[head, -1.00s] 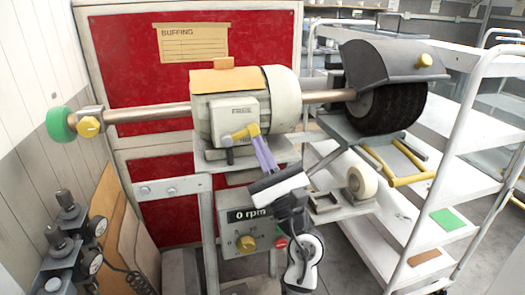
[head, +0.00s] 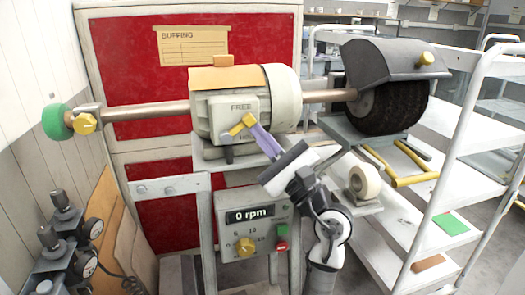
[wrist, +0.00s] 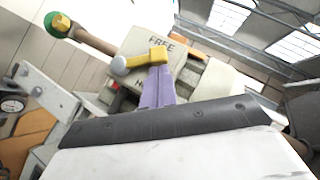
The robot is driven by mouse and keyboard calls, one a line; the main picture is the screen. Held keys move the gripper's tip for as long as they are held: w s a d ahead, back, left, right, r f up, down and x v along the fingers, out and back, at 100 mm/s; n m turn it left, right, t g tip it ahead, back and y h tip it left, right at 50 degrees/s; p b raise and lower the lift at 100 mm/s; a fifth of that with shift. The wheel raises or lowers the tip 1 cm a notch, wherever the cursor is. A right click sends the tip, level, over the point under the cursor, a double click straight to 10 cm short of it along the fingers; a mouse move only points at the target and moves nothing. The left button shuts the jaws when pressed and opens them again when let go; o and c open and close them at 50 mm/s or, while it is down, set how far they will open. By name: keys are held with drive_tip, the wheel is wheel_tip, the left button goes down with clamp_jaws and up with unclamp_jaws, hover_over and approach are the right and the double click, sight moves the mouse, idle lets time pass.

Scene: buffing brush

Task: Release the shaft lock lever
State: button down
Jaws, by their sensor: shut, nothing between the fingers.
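The yellow shaft lock lever (head: 238,127) sits on the pale plate of the motor housing, under the word FREE. It slants up to the right in the head view. The word below it is partly covered. In the wrist view the lever (wrist: 145,59) has a rounded grey piece at its left end. My gripper (head: 253,128) has purple fingers, shut with nothing between them. Their tips are at the lever's right end and seem to touch it; the wrist view shows the fingers (wrist: 158,78) overlapping the lever's lower edge.
The shaft (head: 150,112) runs left to a green end piece (head: 56,122) and right to a black brush wheel (head: 392,105) under a grey hood. The control box (head: 255,222) below reads 0 rpm. A white shelf cart (head: 470,140) stands at the right.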

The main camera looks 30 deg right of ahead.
sight(252, 120)
drive_tip(key=n+g, duration=0.1)
drive_tip(key=r+n+y+b, duration=0.1)
drive_tip(key=n+g+y+b, duration=0.1)
drive_tip(key=n, duration=0.1)
drive_tip(key=shift+a+r+g, duration=0.1)
drive_tip(key=shift+r+g, duration=0.15)
drive_tip(key=shift+g, duration=0.05)
drive_tip(key=n+g+b, duration=0.1)
drive_tip(key=r+n+g+y, duration=0.1)
drive_tip(key=n, duration=0.1)
drive_tip(key=shift+w+a+r+b, duration=0.15)
drive_tip(key=shift+a+r+b, duration=0.15)
drive_tip(key=shift+a+b, duration=0.1)
drive_tip(key=shift+w+a+r+n+g+b, duration=0.1)
drive_tip(key=shift+a+r+n+g+b, duration=0.2)
drive_tip(key=shift+n+g, duration=0.2)
drive_tip(key=shift+a+r+n+g+b, duration=0.15)
drive_tip(key=shift+r+n+g, duration=0.25)
drive_tip(key=shift+n, duration=0.2)
drive_tip(key=shift+w+a+r+n+g+h, duration=0.25)
drive_tip(key=shift+a+r+n+g+h, duration=0.25)
drive_tip(key=shift+n+g, duration=0.4)
drive_tip(key=shift+b, duration=0.3)
